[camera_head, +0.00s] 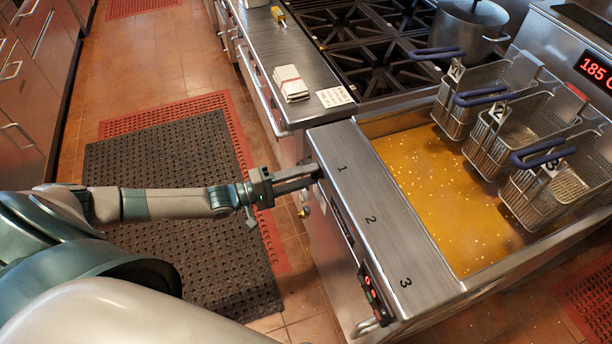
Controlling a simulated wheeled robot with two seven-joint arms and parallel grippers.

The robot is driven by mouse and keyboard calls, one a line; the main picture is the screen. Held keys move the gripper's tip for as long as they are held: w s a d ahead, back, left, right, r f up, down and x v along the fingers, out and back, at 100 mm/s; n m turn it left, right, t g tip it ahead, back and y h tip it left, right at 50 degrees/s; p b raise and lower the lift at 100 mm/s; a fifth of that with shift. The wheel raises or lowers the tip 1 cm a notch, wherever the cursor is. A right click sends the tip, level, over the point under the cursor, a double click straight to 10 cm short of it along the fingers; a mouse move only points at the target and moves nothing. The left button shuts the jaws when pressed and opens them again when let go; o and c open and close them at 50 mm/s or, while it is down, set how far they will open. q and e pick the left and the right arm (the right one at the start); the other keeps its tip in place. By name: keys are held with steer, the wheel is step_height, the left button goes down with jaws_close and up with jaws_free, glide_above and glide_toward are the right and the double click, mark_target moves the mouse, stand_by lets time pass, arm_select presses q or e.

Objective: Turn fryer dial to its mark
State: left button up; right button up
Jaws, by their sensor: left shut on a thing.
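The fryer stands at the right with golden oil (440,200) and a steel front ledge (385,230) numbered 1, 2 and 3. My left gripper (312,172) reaches in from the left and is shut at the fryer's front face, just below the ledge near number 1. The dial is hidden by the fingers and the ledge edge, so its mark and angle cannot be seen. A red display (594,70) behind the fryer reads 185. My right gripper is not in view.
Three wire baskets with blue handles, numbered 1 (470,95), 2 (510,125) and 3 (560,180), hang over the oil. A panel with red lights (371,290) is on the fryer front. A burner range (370,50) with a pot (468,30) adjoins. Dark floor mats (180,200) lie left.

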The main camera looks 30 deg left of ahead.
arm_select(q)
steer(key=o, duration=1)
steer(key=shift+s+a+f, duration=0.1)
steer(key=shift+s+a, duration=0.3)
steer(key=shift+s, duration=0.05)
steer(key=b+v, duration=0.4)
steer(key=v, duration=1.2)
steer(key=shift+s, duration=0.1)
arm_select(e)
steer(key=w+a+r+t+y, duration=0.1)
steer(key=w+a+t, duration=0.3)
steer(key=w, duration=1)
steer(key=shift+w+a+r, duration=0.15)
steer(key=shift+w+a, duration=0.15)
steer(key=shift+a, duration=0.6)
